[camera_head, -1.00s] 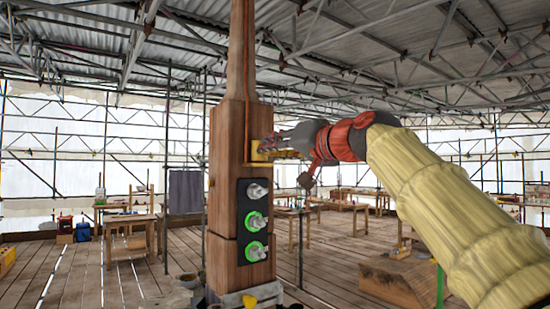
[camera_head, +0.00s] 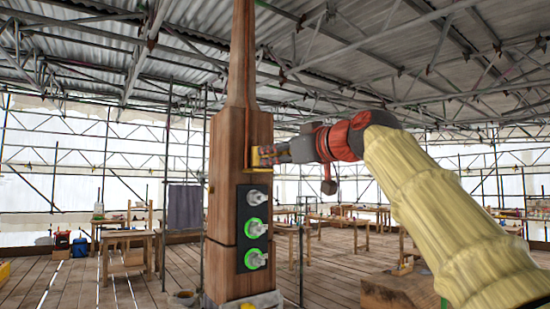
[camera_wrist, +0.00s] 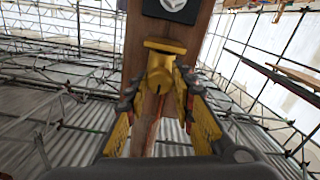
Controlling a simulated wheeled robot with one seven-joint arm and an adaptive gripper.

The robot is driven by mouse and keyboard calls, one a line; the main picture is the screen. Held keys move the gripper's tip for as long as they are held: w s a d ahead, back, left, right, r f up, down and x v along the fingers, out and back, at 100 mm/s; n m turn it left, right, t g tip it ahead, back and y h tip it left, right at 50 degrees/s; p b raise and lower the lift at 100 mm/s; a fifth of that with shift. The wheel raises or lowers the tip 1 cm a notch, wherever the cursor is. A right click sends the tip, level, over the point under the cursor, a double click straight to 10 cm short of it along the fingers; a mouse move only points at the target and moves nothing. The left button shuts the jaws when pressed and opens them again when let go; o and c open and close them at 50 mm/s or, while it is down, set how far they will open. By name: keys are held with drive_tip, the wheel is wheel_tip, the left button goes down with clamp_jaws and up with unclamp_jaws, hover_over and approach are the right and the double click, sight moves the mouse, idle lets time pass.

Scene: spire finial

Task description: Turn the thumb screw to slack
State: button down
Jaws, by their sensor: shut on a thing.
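In the wrist view the yellow thumb screw (camera_wrist: 160,72) sits between my gripper's two fingers. The wooden post (camera_head: 224,200) stands upright.
A black panel (camera_head: 241,239) on the post, below my gripper, carries several pale knobs, two with green rings. Wooden tables (camera_head: 127,240) stand back left. A wooden block (camera_head: 388,293) lies on the floor at the right. Scaffolding surrounds the plank floor.

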drive_tip(key=shift+w+f, duration=0.1)
drive_tip(key=shift+f, duration=0.15)
idle(0.3)
drive_tip(key=c, duration=1.8)
unclamp_jaws()
drive_tip(key=o, duration=0.3)
drive_tip(key=shift+r, duration=0.2)
drive_tip(key=v, duration=1.2)
